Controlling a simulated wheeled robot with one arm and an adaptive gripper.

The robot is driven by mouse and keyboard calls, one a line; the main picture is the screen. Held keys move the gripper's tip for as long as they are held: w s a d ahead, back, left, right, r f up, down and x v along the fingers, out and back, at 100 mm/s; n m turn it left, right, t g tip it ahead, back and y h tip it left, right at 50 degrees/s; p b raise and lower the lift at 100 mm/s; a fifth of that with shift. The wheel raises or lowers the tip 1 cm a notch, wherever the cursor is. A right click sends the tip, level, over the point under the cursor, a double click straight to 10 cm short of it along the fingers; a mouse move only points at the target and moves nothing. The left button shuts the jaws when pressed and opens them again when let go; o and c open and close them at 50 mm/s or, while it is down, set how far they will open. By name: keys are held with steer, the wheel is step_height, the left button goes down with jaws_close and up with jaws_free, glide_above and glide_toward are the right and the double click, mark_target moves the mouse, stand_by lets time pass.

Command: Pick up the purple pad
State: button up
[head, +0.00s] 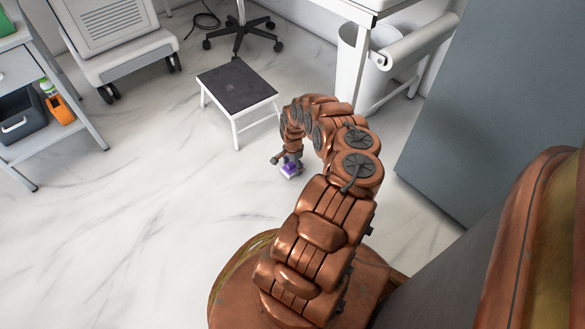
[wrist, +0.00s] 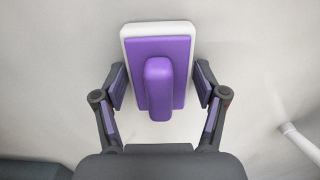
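The purple pad (wrist: 177,50) shows in the wrist view as a purple block with a rounded raised ridge along its middle, on a white backing plate. In the head view the purple pad (head: 290,169) is small, low near the floor at my arm's end. My gripper (wrist: 160,88) has its two dark fingers with purple inner faces on either side of the pad. A narrow gap shows between each finger and the pad, so the fingers stand open around it. In the head view my gripper (head: 289,160) is right over the pad and partly covers it.
A grey-topped step stool (head: 236,88) stands just beyond my gripper to the left. A white bin (head: 362,62) and a white table (head: 370,8) are behind. A shelf cart (head: 28,75) stands at far left. A grey cabinet (head: 445,110) is at right. The floor at left is clear.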

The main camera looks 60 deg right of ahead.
steer(key=c, duration=0.8)
steer(key=shift+r+p, duration=0.35)
steer(key=shift+r, duration=0.15)
steer(key=r+p, duration=0.2)
steer(key=r, duration=0.1)
steer(key=shift+s+a, duration=0.15)
steer(key=shift+a, duration=0.15)
steer(key=s+a+p, duration=0.1)
steer(key=a+p, duration=0.1)
steer(key=a, duration=0.2)
steer(key=s+a+p, duration=0.2)
steer(key=a, duration=0.2)
steer(key=s+a+r+p, duration=0.1)
steer(key=a+p, duration=0.1)
steer(key=a, duration=0.2)
steer(key=shift+s+a+r, duration=0.1)
steer(key=shift+s+a, duration=0.2)
steer(key=shift+s, duration=0.05)
steer(key=shift+s+a+p, duration=0.3)
steer(key=shift+a+p, duration=0.45)
steer(key=shift+a, duration=0.2)
